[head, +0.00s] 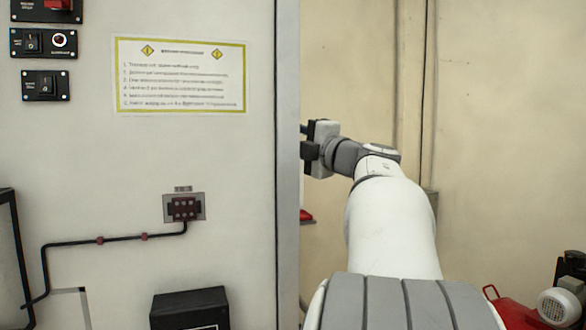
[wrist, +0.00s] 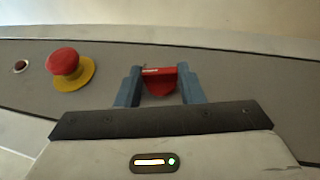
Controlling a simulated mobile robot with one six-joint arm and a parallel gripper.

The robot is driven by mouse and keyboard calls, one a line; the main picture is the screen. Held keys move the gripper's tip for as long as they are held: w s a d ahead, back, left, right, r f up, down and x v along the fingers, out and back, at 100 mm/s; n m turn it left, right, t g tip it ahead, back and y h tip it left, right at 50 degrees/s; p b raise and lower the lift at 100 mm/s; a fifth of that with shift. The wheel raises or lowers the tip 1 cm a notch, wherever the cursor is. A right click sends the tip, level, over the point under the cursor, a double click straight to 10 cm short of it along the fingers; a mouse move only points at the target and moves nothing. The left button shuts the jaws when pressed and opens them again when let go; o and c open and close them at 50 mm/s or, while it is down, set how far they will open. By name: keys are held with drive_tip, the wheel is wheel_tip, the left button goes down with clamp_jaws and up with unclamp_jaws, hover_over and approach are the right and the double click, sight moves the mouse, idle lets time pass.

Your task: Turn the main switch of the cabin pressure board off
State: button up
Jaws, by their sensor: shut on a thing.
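In the wrist view, my gripper (wrist: 160,88) has its two blue-grey fingers on either side of a red switch handle (wrist: 159,73) on a grey panel (wrist: 225,70). The fingers are shut on the handle, which looks like the main switch; its label is too small to read. In the head view, my gripper (head: 306,150) is beside the edge of the pale cabinet, pointing left. The cabinet hides the fingertips and the switch there.
A red mushroom button (wrist: 62,61) on a yellow base stands left of the handle, with a small red lamp (wrist: 20,66) farther left. The pale cabinet (head: 220,260) fills the left of the head view. A red machine (head: 510,309) stands at lower right.

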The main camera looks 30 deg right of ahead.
drive_tip(key=n+t+y+b, duration=0.1)
drive_tip(key=b, duration=0.3)
drive_tip(key=f+n+t+y+b, duration=0.1)
drive_tip(key=n+t+b, duration=0.1)
drive_tip(key=b, duration=0.3)
drive_tip(key=n+t+y+b, duration=0.1)
drive_tip(key=y+b, duration=0.1)
drive_tip(key=b, duration=0.2)
drive_tip(key=shift+w+d+f+t+b, duration=0.15)
drive_tip(key=shift+w+t+b, duration=0.1)
drive_tip(key=shift+t+b, duration=0.15)
drive_tip(key=shift+n, duration=0.4)
drive_tip(key=o, duration=1)
drive_tip(key=shift+r, duration=0.2)
drive_tip(key=shift+b+v, duration=0.6)
drive_tip(key=shift+v, duration=3.3)
drive_tip(key=shift+w+f, duration=0.1)
drive_tip(key=shift+f, duration=0.05)
